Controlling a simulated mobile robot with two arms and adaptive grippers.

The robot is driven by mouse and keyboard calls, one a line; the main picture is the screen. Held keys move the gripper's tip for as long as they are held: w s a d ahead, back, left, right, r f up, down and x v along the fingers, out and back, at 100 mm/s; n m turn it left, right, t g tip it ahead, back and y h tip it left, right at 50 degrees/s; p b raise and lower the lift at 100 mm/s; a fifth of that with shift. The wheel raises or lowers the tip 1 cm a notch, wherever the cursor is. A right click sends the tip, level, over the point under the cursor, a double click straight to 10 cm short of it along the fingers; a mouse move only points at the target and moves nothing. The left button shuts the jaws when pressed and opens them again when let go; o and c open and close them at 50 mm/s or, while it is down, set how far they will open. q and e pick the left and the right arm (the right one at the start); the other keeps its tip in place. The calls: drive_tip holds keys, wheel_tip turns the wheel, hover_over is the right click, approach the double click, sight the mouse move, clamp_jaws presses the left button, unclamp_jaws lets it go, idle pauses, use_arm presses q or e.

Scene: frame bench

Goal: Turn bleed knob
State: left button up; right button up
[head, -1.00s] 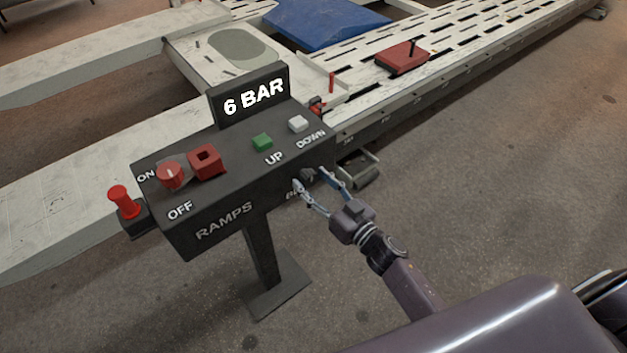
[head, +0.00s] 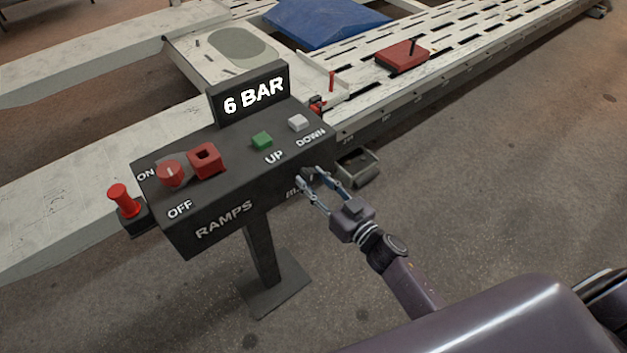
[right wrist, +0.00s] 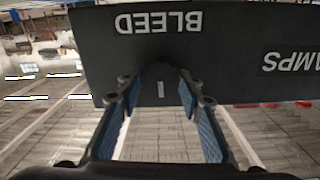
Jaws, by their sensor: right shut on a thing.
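The bleed knob (right wrist: 160,88) is a dark knob with a pale mark, on the front face of the black control box (head: 200,222), under the label BLEED, which looks upside down in the right wrist view. In the head view the knob (head: 308,174) is small and partly hidden by the fingers. My right gripper (head: 313,177) is at the right end of that face, its blue-padded fingers on either side of the knob and shut on it. In the right wrist view the fingers (right wrist: 159,95) flank the knob. My left gripper is not in view.
The box top carries a red rotary switch (head: 170,174), a red square collar (head: 205,160), a green button (head: 262,140) and a white button (head: 298,122). A sign (head: 253,94) reads 6 BAR. A red plunger (head: 122,198) stands at left.

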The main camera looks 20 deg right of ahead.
drive_tip(key=n, duration=0.4)
drive_tip(key=shift+b, duration=0.3)
drive_tip(key=n+b, duration=0.1)
drive_tip(key=n, duration=0.2)
drive_tip(key=shift+n, duration=0.3)
drive_tip(key=n+b, duration=0.1)
drive_tip(key=n, duration=0.3)
drive_tip(key=shift+a+f, duration=0.1)
drive_tip(key=shift+s+n+b, duration=0.1)
drive_tip(key=shift+n+b, duration=0.6)
drive_tip(key=shift+n, duration=1.4)
drive_tip(key=o, duration=1.2)
drive_tip(key=shift+c, duration=0.2)
drive_tip(key=v, duration=1.2)
